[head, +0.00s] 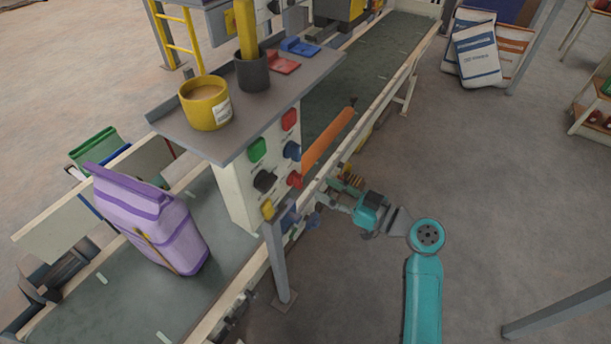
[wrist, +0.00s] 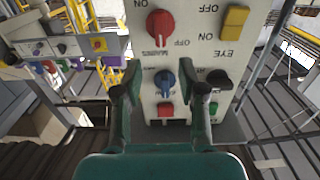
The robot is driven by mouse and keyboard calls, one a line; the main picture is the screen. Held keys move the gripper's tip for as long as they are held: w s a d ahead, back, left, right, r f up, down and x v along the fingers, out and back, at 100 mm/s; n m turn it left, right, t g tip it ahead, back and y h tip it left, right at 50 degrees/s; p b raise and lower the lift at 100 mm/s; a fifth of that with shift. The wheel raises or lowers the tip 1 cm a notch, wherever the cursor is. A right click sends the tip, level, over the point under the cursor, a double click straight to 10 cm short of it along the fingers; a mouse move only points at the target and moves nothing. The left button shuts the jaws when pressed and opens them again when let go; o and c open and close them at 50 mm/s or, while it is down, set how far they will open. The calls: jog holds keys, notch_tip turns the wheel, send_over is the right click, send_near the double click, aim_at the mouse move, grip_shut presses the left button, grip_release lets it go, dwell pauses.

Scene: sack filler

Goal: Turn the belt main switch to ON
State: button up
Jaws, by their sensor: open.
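The control panel (head: 240,195) faces my arm and shows upside down in the wrist view (wrist: 190,60). A red rotary knob (wrist: 160,28) with ON and OFF marks sits there at the top, beside a yellow switch (wrist: 235,22) labelled EYE. The red knob's own label looks like MAIN but is hard to read. The red knob (head: 294,180) is low on the panel in the head view. My gripper (wrist: 165,85) is open and empty in front of the panel. Its fingers appear either side of a blue knob (wrist: 163,82); contact cannot be told.
A black knob (wrist: 217,78), a red button (wrist: 166,110) and a green button (wrist: 214,110) are close by. A yellow mug (head: 205,103) and a dark cup (head: 251,70) stand on the shelf above the panel. A purple sack (head: 150,220) stands on the belt (head: 115,297).

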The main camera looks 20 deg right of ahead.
aim_at(302, 177)
jog(key=x, duration=0.7)
jog(key=shift+w+a, duration=0.15)
jog(key=shift+a, duration=0.05)
grip_shut()
